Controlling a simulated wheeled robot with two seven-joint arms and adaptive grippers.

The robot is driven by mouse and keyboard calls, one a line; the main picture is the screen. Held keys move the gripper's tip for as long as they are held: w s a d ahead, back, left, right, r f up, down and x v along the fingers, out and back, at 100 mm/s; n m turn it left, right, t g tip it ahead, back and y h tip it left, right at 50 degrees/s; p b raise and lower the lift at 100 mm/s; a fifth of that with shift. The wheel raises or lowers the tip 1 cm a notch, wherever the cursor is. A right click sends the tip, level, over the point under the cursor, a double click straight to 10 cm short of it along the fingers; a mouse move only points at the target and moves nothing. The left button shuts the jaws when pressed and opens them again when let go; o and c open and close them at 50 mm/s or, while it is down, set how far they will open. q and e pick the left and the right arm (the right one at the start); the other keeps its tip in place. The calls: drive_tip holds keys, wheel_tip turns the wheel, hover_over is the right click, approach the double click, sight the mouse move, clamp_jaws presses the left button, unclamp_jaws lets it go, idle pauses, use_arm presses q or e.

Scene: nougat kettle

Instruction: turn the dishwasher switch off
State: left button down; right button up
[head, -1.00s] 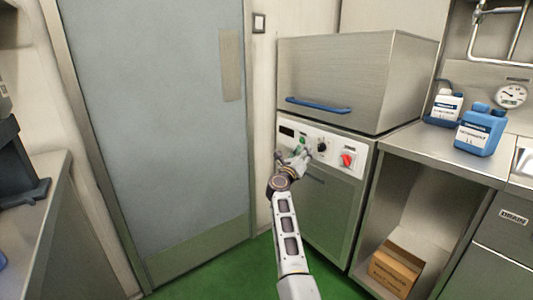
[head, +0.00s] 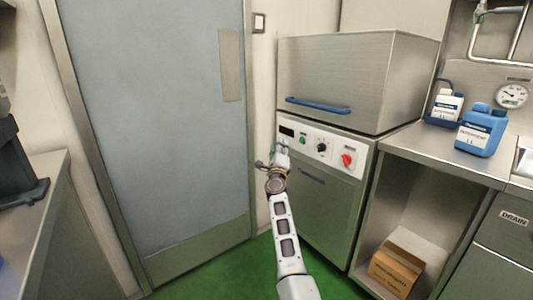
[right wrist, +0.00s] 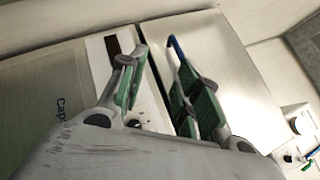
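The dishwasher (head: 316,205) is a steel unit with a white control panel below a box-shaped steel hood (head: 345,80). On the panel are a dark display (head: 287,131), a green button (head: 302,140), a black knob (head: 321,147) and a red rotary switch (head: 347,160). I cannot read the switch's position. My right gripper (head: 277,150) is in front of the panel's left end, left of the red switch. In the right wrist view its green-padded fingers (right wrist: 160,88) are apart with nothing held between them. The display (right wrist: 113,44) shows beside one finger. My left gripper is out of view.
A blue handle (head: 318,106) crosses the hood. On the right counter (head: 430,147) stand a white bottle (head: 447,106) and a blue canister (head: 480,132). A cardboard box (head: 396,268) sits underneath. A grey door (head: 160,140) is at left; green floor is clear before it.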

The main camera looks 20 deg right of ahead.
drive_tip(key=shift+w+a+f+n+y, duration=0.4)
drive_tip(key=shift+a+n+y, duration=0.45)
drive_tip(key=shift+n, duration=0.2)
drive_tip(key=shift+w+a+f+n+y, duration=0.25)
drive_tip(key=shift+a+f+n+y, duration=0.1)
drive_tip(key=shift+a+n+y, duration=0.55)
drive_tip(key=shift+w+a+f+n+y, duration=0.4)
drive_tip(key=shift+a+n+y, duration=0.4)
drive_tip(key=shift+n, duration=0.35)
drive_tip(key=shift+s+d, duration=0.15)
